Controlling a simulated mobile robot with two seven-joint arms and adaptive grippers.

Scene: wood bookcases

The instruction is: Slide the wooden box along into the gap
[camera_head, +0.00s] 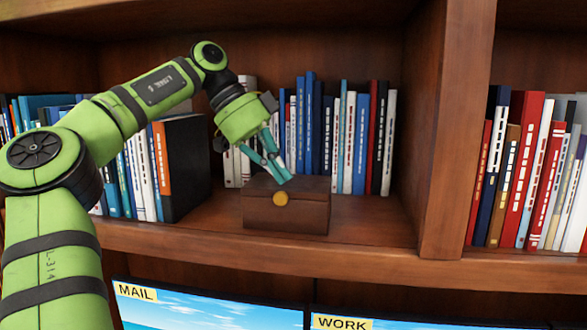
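A small brown wooden box (285,209) with a round yellow-gold knob on its front sits on the shelf, close to the front edge. It stands in front of a row of blue, white and black books. My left gripper (285,178) has its teal fingers angled down to the top of the box. The fingertips come together there and look shut, with nothing seen between them. I cannot tell for sure whether they touch the lid. My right gripper is not in view.
A black binder (188,165) stands left of the box, with bare shelf between them. Bare shelf (372,225) also lies right of the box, up to the upright divider (450,150). More books (535,170) fill the right bay. Screens (210,305) stand below the shelf.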

